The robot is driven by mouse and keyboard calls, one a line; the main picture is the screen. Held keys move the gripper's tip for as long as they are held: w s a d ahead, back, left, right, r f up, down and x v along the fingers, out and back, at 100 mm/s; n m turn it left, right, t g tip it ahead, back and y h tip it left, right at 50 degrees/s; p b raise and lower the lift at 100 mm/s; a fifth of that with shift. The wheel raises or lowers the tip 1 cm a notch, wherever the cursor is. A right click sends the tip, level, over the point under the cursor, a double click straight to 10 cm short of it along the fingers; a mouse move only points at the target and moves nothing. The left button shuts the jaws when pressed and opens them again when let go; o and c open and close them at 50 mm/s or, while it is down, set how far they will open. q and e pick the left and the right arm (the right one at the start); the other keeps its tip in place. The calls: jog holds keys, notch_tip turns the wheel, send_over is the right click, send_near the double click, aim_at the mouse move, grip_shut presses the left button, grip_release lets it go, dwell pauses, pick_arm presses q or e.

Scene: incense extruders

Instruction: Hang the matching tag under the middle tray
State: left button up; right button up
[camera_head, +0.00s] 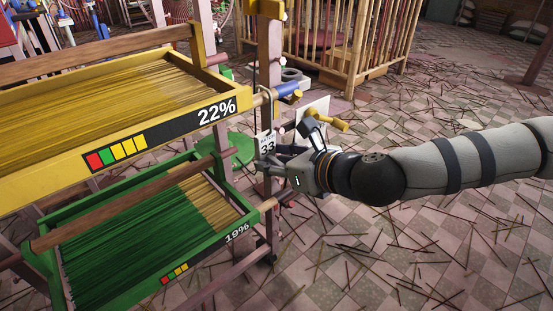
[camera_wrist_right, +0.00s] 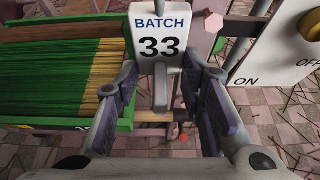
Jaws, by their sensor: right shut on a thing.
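A white tag reading "BATCH 33" (camera_wrist_right: 157,38) is upright at the tips of my right gripper (camera_wrist_right: 160,90); its number also shows in the head view (camera_head: 267,146). My right gripper (camera_head: 281,153) is shut on the tag; a grey stem below the tag shows between the fingers. The yellow tray (camera_head: 125,143), marked 22%, holds yellow sticks. The green tray (camera_head: 195,259), marked 19%, sits below it with green and some yellow sticks. The tag is at the right end of the trays. I cannot tell which tray counts as the middle one. My left gripper is out of view.
A white switch panel (camera_wrist_right: 275,45) with ON and OFF stands right of the tag; its yellow lever (camera_head: 328,119) is just above my right gripper. A wooden post (camera_head: 269,60) rises behind the trays' end. Loose sticks litter the tiled floor (camera_head: 400,250). A wooden slatted crate stands behind.

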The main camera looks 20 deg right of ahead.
jog(key=o, duration=1.5)
jog(key=s+d, duration=0.1)
jog(key=s, duration=0.1)
jog(key=s+d+p, duration=0.1)
jog(key=s, duration=0.2)
jog(key=s+d, duration=0.1)
jog(key=s, duration=0.2)
jog(key=shift+s, duration=0.25)
